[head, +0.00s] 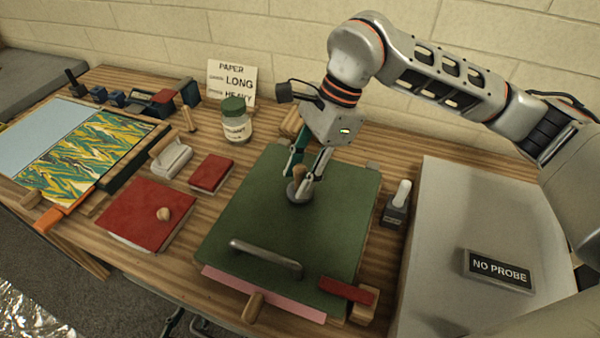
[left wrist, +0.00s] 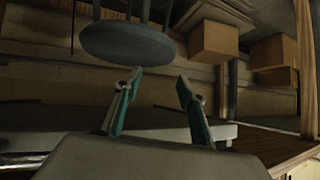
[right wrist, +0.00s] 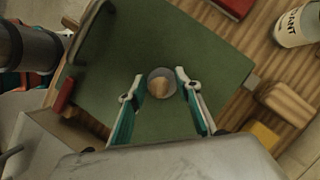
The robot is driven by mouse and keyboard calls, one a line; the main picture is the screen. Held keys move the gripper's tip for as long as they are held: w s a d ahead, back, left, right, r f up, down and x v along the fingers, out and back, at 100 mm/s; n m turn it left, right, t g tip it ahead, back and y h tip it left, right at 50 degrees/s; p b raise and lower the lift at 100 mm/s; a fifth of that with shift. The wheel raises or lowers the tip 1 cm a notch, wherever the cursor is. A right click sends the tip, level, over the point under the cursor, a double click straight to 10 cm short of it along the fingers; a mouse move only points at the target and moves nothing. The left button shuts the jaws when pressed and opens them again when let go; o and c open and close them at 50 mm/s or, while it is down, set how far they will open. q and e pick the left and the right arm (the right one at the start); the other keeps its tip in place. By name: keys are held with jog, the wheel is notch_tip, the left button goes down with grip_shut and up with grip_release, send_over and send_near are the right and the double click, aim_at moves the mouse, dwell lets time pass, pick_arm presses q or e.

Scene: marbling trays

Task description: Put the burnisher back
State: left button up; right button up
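A round grey piece with a tan wooden knob (head: 299,194) stands on the green board (head: 240,210). It also shows in the right wrist view (right wrist: 161,84). I cannot tell for sure whether this is the burnisher. My right gripper (head: 305,176) points down over it, fingers apart on either side of the knob, with gaps showing in the right wrist view (right wrist: 160,76). A dark block with a pale rounded top (head: 396,208) stands right of the board. My left gripper (left wrist: 158,76) is open and empty, away from the tabletop items, and outside the head view.
Red books (head: 130,212), a white-handled block (head: 171,158), a green-lidded jar (head: 235,122) and a marbled sheet (head: 85,155) lie left. A grey panel with a "NO PROBE" sign (head: 498,270) is right. A curved bar (head: 265,256) lies on the board's front. A round stool seat (left wrist: 127,43) is near my left gripper.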

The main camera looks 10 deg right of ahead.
jog(key=v, duration=1.2)
jog(key=shift+r, duration=0.2)
jog(key=shift+a+f, duration=0.1)
